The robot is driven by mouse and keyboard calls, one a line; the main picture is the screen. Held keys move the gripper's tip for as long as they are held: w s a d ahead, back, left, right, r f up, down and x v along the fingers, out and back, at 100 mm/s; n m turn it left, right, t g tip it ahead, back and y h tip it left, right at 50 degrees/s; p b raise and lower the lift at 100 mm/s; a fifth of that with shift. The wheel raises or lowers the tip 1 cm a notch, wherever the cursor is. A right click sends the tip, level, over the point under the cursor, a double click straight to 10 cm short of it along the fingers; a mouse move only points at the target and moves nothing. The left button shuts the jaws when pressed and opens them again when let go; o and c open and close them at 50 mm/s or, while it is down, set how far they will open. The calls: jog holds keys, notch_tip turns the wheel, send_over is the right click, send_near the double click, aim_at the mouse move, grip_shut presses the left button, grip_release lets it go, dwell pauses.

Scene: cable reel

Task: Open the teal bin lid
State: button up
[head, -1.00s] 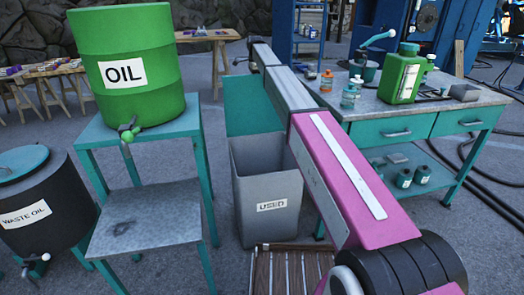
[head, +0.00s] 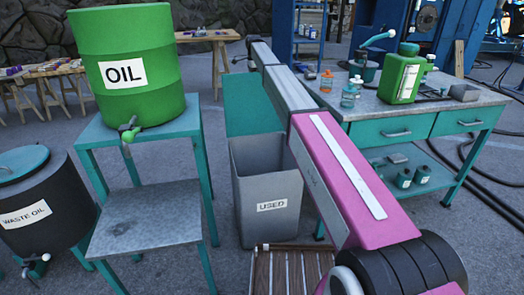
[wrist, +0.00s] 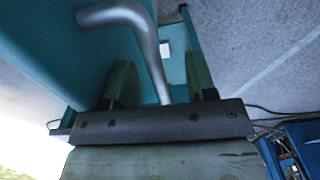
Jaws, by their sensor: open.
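The teal lid (head: 247,100) stands raised, close to upright, at the back of the grey bin (head: 262,190) labelled USED, whose top is open in the head view. My arm crosses in front of the lid's right side, and its far end is just above and behind the lid. In the wrist view a broad teal surface (wrist: 60,60), apparently the lid, fills the left. A bent grey metal handle (wrist: 150,50) runs down between the fingers of my gripper (wrist: 160,80). The fingers are apart, and I cannot tell whether they touch the handle.
A green OIL drum (head: 160,65) stands on a teal stand left of the bin. A black waste oil drum (head: 45,210) is at far left. A teal workbench (head: 380,125) with bottles is close on the right. A slatted wooden piece (head: 290,268) lies in front.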

jog(key=shift+f, duration=0.25)
jog(key=shift+r, duration=0.2)
jog(key=o, duration=0.7)
jog(key=shift+r, duration=0.65)
jog(key=shift+o, duration=0.2)
jog(key=shift+r, duration=2.65)
